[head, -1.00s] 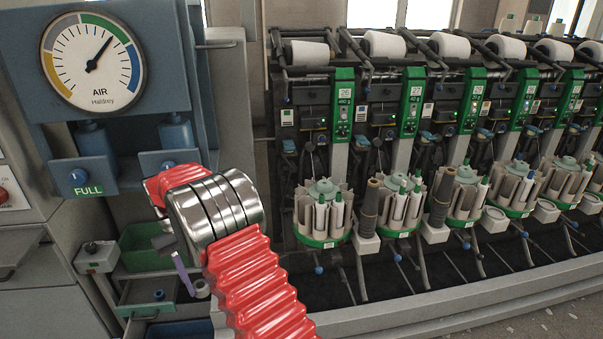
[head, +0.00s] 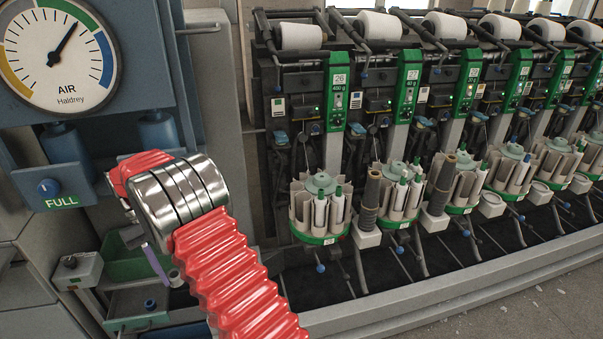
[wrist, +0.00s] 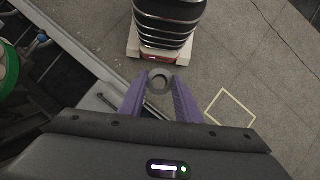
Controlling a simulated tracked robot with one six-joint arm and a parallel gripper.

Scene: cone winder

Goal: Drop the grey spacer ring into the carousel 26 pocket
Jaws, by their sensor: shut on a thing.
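The grey spacer ring (wrist: 160,82) is held between the purple fingertips of my gripper (wrist: 160,88) in the wrist view. In the head view my gripper (head: 162,262) points down at the left, partly hidden by my red-sleeved arm, with the ring (head: 175,278) small at its tip. Carousel 26 (head: 320,210) stands right of my gripper, apart from it, below the green panel marked 26 (head: 338,90). It has a ring of beige pockets on a green-edged base, and white tubes with green tips stand in its right-hand pockets. The insides of the pockets are hard to see.
More carousels run off to the right, the closest (head: 402,195) under panel 27. A dark spindle-like cone (head: 370,200) stands between them on a white block. A blue cabinet with an air gauge (head: 62,50) and a green bin (head: 130,262) are at the left. Thin rods jut out below the carousels.

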